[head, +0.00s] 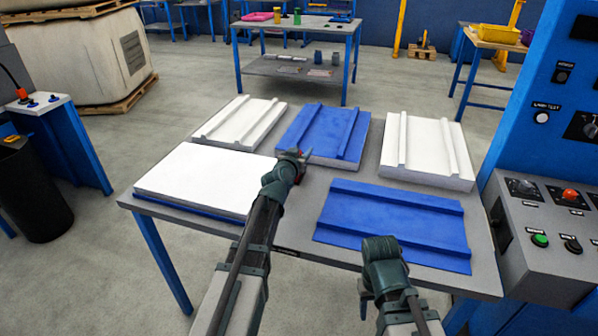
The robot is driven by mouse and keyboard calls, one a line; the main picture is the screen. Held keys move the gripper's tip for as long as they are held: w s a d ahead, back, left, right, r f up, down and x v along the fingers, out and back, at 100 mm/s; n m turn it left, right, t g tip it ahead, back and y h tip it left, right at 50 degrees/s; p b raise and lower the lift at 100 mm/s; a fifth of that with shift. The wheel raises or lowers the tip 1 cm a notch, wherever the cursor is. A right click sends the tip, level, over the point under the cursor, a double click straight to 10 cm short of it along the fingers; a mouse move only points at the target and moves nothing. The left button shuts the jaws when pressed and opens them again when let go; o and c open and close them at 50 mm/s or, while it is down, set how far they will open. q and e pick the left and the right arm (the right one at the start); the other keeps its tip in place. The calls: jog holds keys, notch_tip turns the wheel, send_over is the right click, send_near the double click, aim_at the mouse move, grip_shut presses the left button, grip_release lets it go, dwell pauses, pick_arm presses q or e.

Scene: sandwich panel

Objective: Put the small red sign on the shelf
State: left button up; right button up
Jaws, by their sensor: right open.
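My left gripper (297,157) is over the work table, at the near left edge of the blue ribbed panel. A little red (303,153) shows at its fingertips; it may be the small red sign, but it is too small and covered to be sure. I cannot tell whether the jaws are shut on it. My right gripper (365,300) is open and empty at the table's front edge, below the flat blue panel. A table at the back has a grey lower shelf (270,67) with several small items on it.
The work table (300,210) holds white panels (240,122) (425,145), a blue ribbed panel (325,130), a white stack (200,180) and a front blue panel (390,222). A control console (550,240) stands close on the right. Open floor (200,90) lies behind.

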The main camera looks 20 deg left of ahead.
pick_arm(q)
grip_shut()
dwell(1.2)
